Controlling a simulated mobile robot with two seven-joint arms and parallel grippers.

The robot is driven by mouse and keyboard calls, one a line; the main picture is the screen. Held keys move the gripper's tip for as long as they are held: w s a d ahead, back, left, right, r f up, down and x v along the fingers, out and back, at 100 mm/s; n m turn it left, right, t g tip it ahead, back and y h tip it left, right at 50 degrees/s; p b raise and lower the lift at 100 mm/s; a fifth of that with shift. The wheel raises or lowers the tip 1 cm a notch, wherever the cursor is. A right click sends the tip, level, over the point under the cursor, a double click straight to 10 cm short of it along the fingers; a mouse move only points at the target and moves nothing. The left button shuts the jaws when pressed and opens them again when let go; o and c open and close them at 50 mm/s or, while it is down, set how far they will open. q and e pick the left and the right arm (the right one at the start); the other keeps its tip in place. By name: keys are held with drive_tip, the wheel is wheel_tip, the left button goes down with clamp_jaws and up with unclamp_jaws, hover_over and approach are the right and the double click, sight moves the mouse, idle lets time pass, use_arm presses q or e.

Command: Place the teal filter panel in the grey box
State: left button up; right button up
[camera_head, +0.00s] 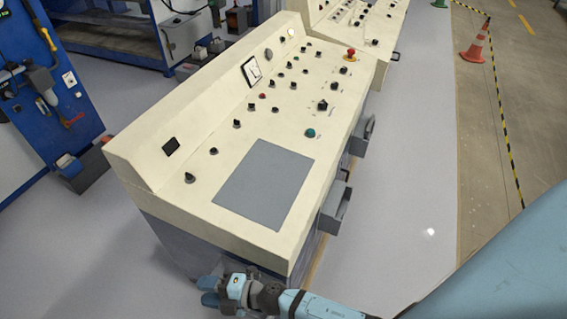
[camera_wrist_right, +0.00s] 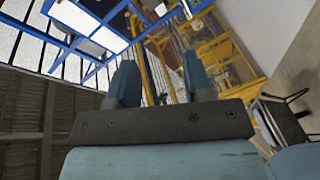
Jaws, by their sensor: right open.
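I cannot make out a teal filter panel in either view. Two grey open boxes are fixed to the right side of the cream console: a nearer grey box (camera_head: 337,207) and a farther grey box (camera_head: 362,138). My right gripper (camera_head: 208,291) is low in front of the console's near end, left of and below the nearer box. It is open, and its two blue fingers in the right wrist view (camera_wrist_right: 159,75) stand apart with nothing between them. My left gripper is not in view.
The cream console (camera_head: 330,60) bears knobs, a gauge, a red button and a flat grey plate (camera_head: 265,183). A blue tool rack (camera_head: 60,95) stands at left. The floor right of the console is clear up to a striped line and an orange cone (camera_head: 476,45).

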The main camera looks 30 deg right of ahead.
drive_tip(key=s+d+m+h, duration=0.4)
drive_tip(key=d+m+h, duration=0.1)
drive_tip(key=d+m, duration=0.4)
drive_tip(key=s+d+f+m+h, duration=0.1)
drive_tip(key=s+d+m+h, duration=0.4)
drive_tip(key=d+m, duration=0.5)
drive_tip(key=shift+s+m, duration=0.25)
drive_tip(key=shift+m, duration=0.45)
drive_tip(key=shift+d, duration=0.15)
